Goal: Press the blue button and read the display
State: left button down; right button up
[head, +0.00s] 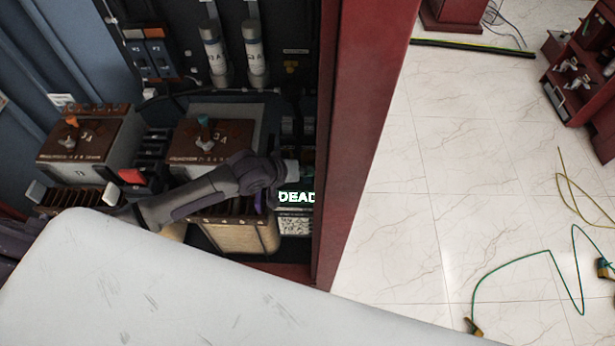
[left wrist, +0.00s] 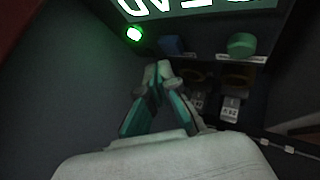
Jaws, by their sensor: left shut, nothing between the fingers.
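The display (head: 297,197) in the cabinet reads "DEAD" in bright letters in the head view. In the left wrist view the same display (left wrist: 200,5) is cut off by the top edge. The blue button (left wrist: 172,44) is on the dark panel beside it, between a glowing green lamp (left wrist: 134,33) and a green button (left wrist: 242,44). My left gripper (left wrist: 158,70) is shut and empty, its fingertips close to the blue button. I cannot tell whether they touch it. In the head view my left arm reaches across to the panel, hiding the buttons. My right gripper is not in view.
The red cabinet post (head: 362,130) stands just right of the panel. Cables (head: 545,255) lie on the open tiled floor at right.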

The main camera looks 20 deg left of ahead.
pick_arm(q)
jog(key=shift+f, duration=0.1)
jog(key=shift+f, duration=0.3)
jog(key=shift+f, duration=0.1)
dwell(0.5)
jog(key=shift+f, duration=0.4)
dwell(0.5)
jog(key=shift+r, duration=0.1)
jog(key=shift+r+p, duration=0.8)
jog(key=shift+p, duration=0.1)
jog(key=shift+r, duration=0.1)
